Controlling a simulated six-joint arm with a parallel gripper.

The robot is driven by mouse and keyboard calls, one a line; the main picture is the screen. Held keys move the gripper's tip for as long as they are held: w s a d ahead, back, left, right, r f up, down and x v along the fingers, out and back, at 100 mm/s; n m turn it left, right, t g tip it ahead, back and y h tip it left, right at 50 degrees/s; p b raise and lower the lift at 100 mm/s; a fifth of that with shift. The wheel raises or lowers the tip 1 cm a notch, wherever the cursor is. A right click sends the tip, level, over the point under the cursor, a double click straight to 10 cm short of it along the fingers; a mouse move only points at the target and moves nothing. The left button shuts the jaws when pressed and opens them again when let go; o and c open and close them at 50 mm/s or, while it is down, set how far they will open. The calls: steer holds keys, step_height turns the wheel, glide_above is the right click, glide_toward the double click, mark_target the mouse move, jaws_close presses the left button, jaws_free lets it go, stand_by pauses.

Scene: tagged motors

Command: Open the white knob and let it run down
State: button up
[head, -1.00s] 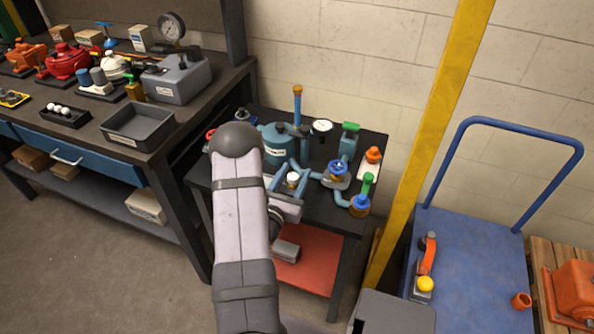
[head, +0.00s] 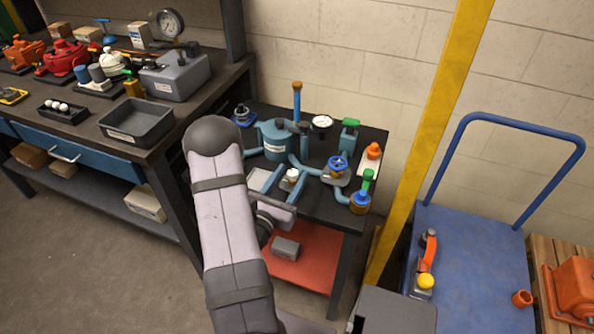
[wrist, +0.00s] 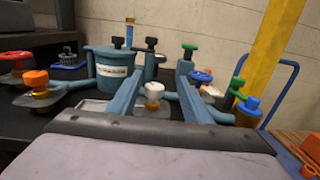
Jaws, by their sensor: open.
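The white knob (head: 292,174) sits on a small brass-coloured valve in the pipework on the dark bench, in front of the blue-grey tank (head: 275,140). In the wrist view the white knob (wrist: 154,88) stands upright between the two blue-grey fingers of my gripper (wrist: 160,74). My gripper is open, with clear space between its fingers and the knob, so it holds nothing. In the head view my gripper (head: 277,180) is low over the front of the bench, its fingers on either side of the knob; my arm hides the bench's left part.
An orange knob (wrist: 36,79) is to the left in the wrist view. A blue handwheel (head: 338,163) and a blue-and-green valve (head: 360,198) are to the right of the white knob. The tank (wrist: 112,70) is close behind. A yellow post (head: 425,145) rises beside the bench.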

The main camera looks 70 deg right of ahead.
steer(key=s+a+r+m+g+y, duration=0.2)
steer(key=a+m+g+y, duration=0.15)
steer(key=a+m, duration=0.2)
steer(key=s+a+r+m+g+y, duration=0.25)
steer(key=a+m+g, duration=0.2)
steer(key=a, duration=0.25)
steer(key=w+a+f+m+t+y, duration=0.25)
steer(key=w+a+y, duration=0.2)
steer(key=a, duration=0.55)
steer(key=w+a+f+m+t+y, duration=0.25)
steer(key=w+a+y, duration=0.2)
steer(key=a, duration=0.65)
steer(key=w+a+f+m+t+y, duration=0.1)
steer(key=w+a+m+t+y, duration=0.25)
steer(key=a, duration=0.65)
steer(key=n+g+h+p, duration=0.1)
steer(key=n+g+h, duration=0.6)
steer(key=n+h, duration=0.8)
glide_toward(292, 173)
steer(key=shift+m+h, duration=0.85)
steer(key=x, duration=0.6)
steer(key=shift+s+d+f, duration=0.2)
steer(key=shift+s+f, duration=0.1)
steer(key=shift+s, duration=0.2)
steer(key=shift+w+d+f+n+t, duration=0.15)
steer(key=shift+f+n+t, duration=0.2)
steer(key=shift+f+n, duration=0.3)
steer(key=shift+p+x, duration=1)
steer(key=shift+x, duration=2.6)
